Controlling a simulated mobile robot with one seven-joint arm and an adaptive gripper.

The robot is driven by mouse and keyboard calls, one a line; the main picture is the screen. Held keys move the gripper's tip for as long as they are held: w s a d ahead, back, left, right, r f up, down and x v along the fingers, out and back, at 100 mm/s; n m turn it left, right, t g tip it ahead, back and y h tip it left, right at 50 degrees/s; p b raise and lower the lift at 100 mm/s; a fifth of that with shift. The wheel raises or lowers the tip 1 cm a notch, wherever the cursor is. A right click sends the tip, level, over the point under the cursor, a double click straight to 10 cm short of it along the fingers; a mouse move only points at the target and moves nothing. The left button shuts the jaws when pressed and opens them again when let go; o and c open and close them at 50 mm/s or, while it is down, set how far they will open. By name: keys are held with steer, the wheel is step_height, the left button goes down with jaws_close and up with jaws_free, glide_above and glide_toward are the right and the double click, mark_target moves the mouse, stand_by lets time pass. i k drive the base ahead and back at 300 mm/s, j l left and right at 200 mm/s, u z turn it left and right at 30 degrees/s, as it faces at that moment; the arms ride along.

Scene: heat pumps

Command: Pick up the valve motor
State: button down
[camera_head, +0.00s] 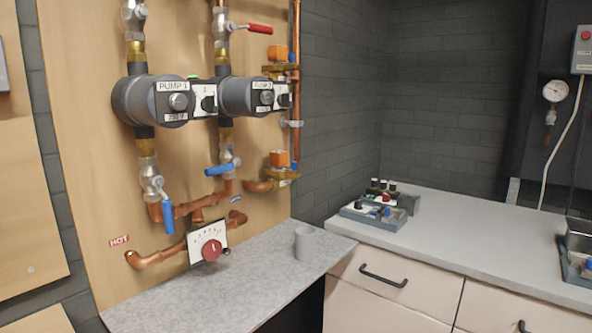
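A white square unit with a round red dial and a printed scale (208,246) is mounted on the copper pipe at the bottom of the wooden board. It looks like the valve motor, though no label confirms this. It sits slightly tilted, just above the grey worktop, with a small dark knob at its lower right. Its back and its joint to the pipe are hidden. My gripper is not in view.
Two grey pumps (158,100) and pipes with red and blue handles are above the unit. A grey cup (304,243) stands on the left worktop (255,275), otherwise clear. A tray of small parts (376,213) stands on the right counter (470,240), which has free room.

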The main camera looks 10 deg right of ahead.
mark_target(279, 158)
steer(key=i+l+z, duration=0.4)
steer(key=i+z, duration=0.2)
steer(key=i, duration=0.15)
steer(key=i+z, duration=0.35)
steer(key=i, duration=0.2)
